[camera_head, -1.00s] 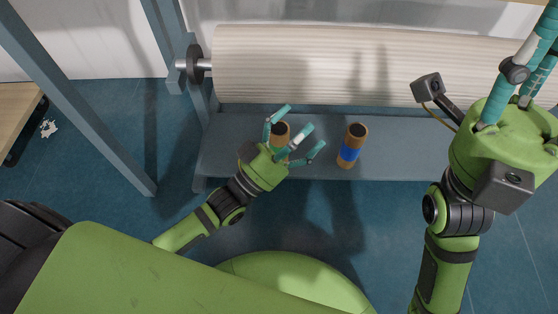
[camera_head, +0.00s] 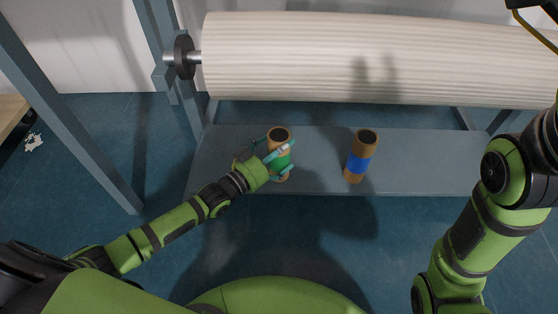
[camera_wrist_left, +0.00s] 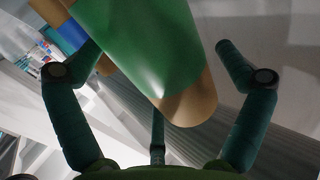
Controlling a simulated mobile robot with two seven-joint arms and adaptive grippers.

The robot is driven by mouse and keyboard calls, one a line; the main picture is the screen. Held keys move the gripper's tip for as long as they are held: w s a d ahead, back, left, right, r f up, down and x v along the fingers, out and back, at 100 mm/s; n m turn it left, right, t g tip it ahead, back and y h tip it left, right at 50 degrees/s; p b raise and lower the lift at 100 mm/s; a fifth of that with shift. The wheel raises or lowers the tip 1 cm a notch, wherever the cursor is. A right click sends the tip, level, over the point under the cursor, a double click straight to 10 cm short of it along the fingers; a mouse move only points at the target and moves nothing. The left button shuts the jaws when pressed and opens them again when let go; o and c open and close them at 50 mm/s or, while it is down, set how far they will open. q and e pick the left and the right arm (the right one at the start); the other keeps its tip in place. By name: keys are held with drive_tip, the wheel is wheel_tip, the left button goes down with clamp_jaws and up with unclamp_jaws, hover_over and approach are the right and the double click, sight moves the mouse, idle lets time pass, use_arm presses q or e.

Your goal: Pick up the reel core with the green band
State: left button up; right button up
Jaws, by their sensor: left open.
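The reel core with the green band (camera_head: 279,146) is a brown tube standing on the grey shelf (camera_head: 320,180), left of centre in the head view. My left gripper (camera_head: 279,157) is at this core with its teal fingers spread around it. In the left wrist view the green-banded core (camera_wrist_left: 155,50) fills the upper middle, between the open fingers of my left gripper (camera_wrist_left: 160,95), with gaps on both sides. A second core with a blue band (camera_head: 360,157) stands to the right on the shelf. My right arm is at the right, its gripper outside the frame.
A large cream ribbed roll (camera_head: 370,60) lies horizontally above and behind the shelf, carried by a grey-blue frame (camera_head: 75,120) at the left. The shelf is bare between the two cores and to the right of the blue-banded one.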

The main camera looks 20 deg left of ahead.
use_arm(q)
drive_tip(key=shift+w+d, duration=0.1)
drive_tip(key=shift+w, duration=0.1)
drive_tip(key=c, duration=1.1)
drive_tip(key=shift+r, duration=0.1)
